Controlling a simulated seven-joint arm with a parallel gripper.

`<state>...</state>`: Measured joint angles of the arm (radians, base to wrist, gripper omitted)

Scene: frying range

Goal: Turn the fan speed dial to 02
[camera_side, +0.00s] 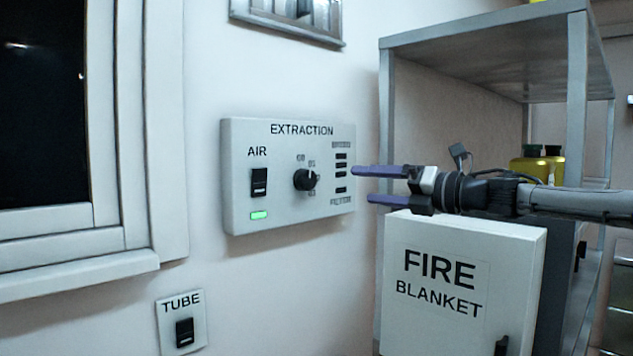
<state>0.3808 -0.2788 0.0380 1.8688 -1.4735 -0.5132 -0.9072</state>
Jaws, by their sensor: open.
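The fan speed dial (305,179) is a black round knob on the grey extraction panel (240,150), which is fixed to the wall. Small numbers stand around the dial; they are too small to read surely, and so is its exact setting. My gripper (362,185) comes in from the right with two purple fingers, one above the other. The fingers are apart with nothing between them. Their tips are at the panel's right edge in the picture, to the right of the dial and apart from it.
The panel also bears a black AIR switch (259,182) and a lit green lamp (259,215). A white FIRE BLANKET box (450,250) stands below my gripper. A metal shelf (480,30) with yellow bottles (535,168) is behind. A TUBE switch (184,332) is lower left.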

